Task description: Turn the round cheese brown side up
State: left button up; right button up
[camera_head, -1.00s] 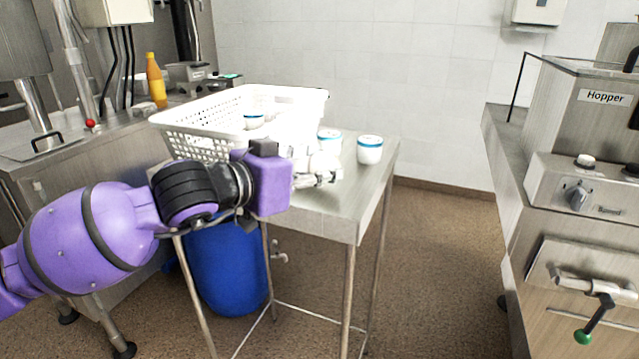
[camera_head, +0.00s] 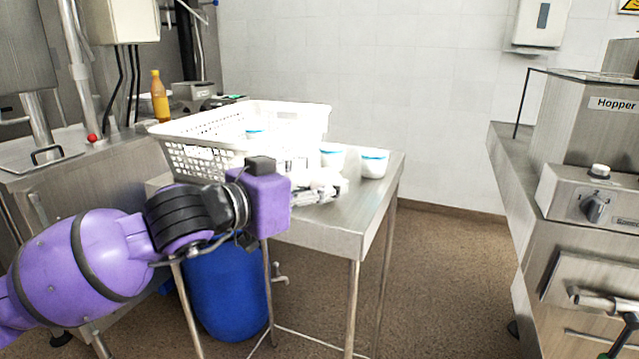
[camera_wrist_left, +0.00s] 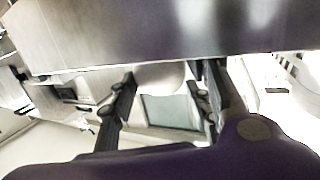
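I cannot make out a round cheese with a brown side in either view. White round tubs with blue tops stand on the steel table (camera_head: 340,226): one at the right (camera_head: 374,165) and one beside it (camera_head: 332,156). Another blue-topped tub (camera_head: 255,133) shows in the basket. My left gripper (camera_head: 322,186) is low over the table, in front of the tubs, its fingers hard to separate there. In the left wrist view its dark fingers (camera_wrist_left: 165,88) stand apart, with a white rounded thing (camera_wrist_left: 160,77) beyond or between them; contact is unclear. My right gripper is out of view.
A white perforated basket (camera_head: 185,158) fills the table's back left, close behind my left gripper. A blue barrel (camera_head: 228,290) stands under the table. A steel hopper machine (camera_head: 585,130) is at the right, with open floor (camera_head: 440,275) between.

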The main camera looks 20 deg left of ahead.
pick_arm(q)
jog(key=shift+o, duration=1.4)
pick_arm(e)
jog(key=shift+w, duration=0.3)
pick_arm(q)
jog(key=shift+s+a, duration=0.1)
jog(key=shift+s, duration=0.05)
jog(key=v, duration=1.1)
jog(key=shift+s, duration=0.3)
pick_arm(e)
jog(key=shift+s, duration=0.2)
